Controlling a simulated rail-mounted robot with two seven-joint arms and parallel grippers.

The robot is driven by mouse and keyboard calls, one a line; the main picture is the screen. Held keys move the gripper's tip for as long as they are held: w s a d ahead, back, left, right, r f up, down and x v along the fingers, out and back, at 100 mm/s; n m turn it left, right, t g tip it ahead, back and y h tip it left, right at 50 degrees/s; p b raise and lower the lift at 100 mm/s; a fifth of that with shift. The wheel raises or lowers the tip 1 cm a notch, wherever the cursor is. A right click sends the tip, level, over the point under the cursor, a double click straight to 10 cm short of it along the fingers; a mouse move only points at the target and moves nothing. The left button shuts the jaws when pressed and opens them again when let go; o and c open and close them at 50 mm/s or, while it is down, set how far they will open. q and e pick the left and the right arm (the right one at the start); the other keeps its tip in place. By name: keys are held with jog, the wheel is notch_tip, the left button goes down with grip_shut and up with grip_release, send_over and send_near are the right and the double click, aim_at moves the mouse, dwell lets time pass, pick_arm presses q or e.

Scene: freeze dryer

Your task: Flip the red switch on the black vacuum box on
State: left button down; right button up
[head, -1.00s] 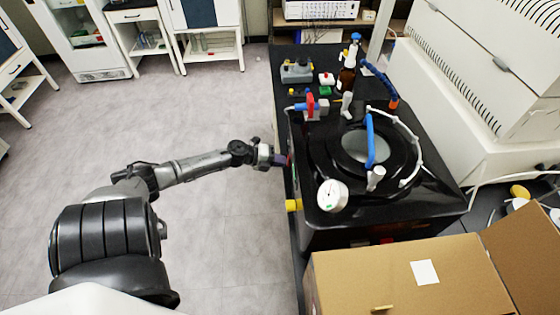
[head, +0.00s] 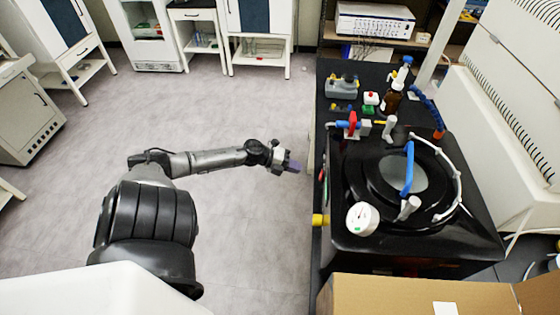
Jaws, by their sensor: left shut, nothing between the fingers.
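The black vacuum box (head: 440,245) stands on the dark bench, with a round lid and a blue handle on top. On its left side wall, seen at a steep angle, is a small red part (head: 322,175) that looks like the switch. Its position cannot be made out. My left gripper (head: 297,167) comes in from the left and is shut and empty. Its fingertips point right at the box's left side, with a small gap of floor showing between. My right gripper is not in view.
A white dial gauge (head: 362,218) sits on the box's front left corner, above a yellow fitting (head: 320,220) on the left side. A red-handled valve (head: 352,124) stands behind. A cardboard box (head: 400,295) lies in front. Open floor is to the left.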

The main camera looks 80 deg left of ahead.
pick_arm(q)
jog(key=v, duration=0.6)
jog(key=shift+s, duration=0.2)
jog(key=f+m+t+b, duration=0.1)
jog(key=m, duration=0.5)
jog(key=f+m+b, duration=0.1)
jog(key=f+m, duration=0.1)
jog(key=m, duration=0.4)
jog(key=s+f+m+t+h+b, duration=0.1)
jog(key=f+m, duration=0.1)
jog(key=m, duration=0.4)
jog(key=shift+s+a+f+t, duration=0.1)
jog(key=shift+a+t, duration=0.15)
jog(key=shift+t, duration=0.05)
